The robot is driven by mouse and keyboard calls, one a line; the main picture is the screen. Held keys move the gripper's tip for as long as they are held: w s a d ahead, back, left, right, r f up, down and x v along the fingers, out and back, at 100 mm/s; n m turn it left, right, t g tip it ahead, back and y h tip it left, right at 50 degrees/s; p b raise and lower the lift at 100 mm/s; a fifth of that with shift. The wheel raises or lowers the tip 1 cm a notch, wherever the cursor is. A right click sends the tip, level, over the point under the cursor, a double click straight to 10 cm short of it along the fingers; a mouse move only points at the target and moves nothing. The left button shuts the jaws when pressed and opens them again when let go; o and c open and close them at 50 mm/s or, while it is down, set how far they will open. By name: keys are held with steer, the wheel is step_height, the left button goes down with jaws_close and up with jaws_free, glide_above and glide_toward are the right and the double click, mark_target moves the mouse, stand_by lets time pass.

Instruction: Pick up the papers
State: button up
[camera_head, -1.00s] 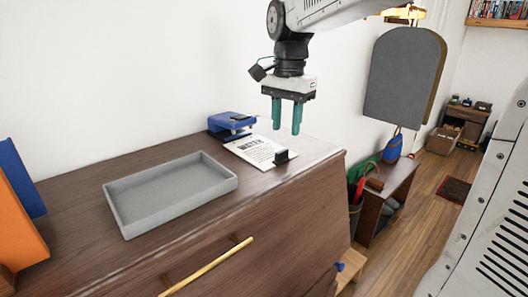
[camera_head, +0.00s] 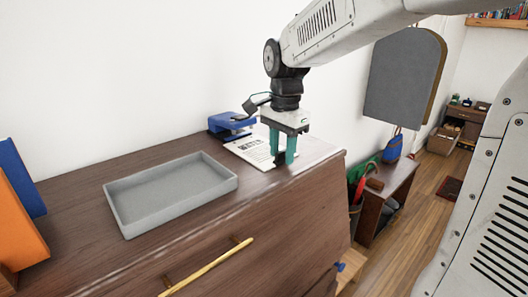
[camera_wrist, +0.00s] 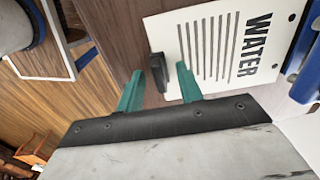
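The papers (camera_head: 251,149) lie flat on the dresser top, beside the blue hole punch. In the wrist view the papers (camera_wrist: 222,45) show the printed word "WATER", lines of text and punched holes. A black clip (camera_wrist: 158,72) sits at their near edge. My gripper (camera_head: 283,160) is low over the dresser at that edge. Its two green fingers (camera_wrist: 158,92) are apart, with the clip between them or just beyond. The fingers hide most of the clip in the head view. I cannot tell whether either finger touches it.
A blue hole punch (camera_head: 231,125) stands behind the papers near the wall. An empty grey tray (camera_head: 127,217) is on the dresser top (camera_head: 75,255) to the left. Orange and blue upright binders (camera_head: 18,225) stand at the far left. The dresser's right edge is close to my gripper.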

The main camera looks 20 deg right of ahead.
jaws_close()
steer(key=shift+r, duration=0.15)
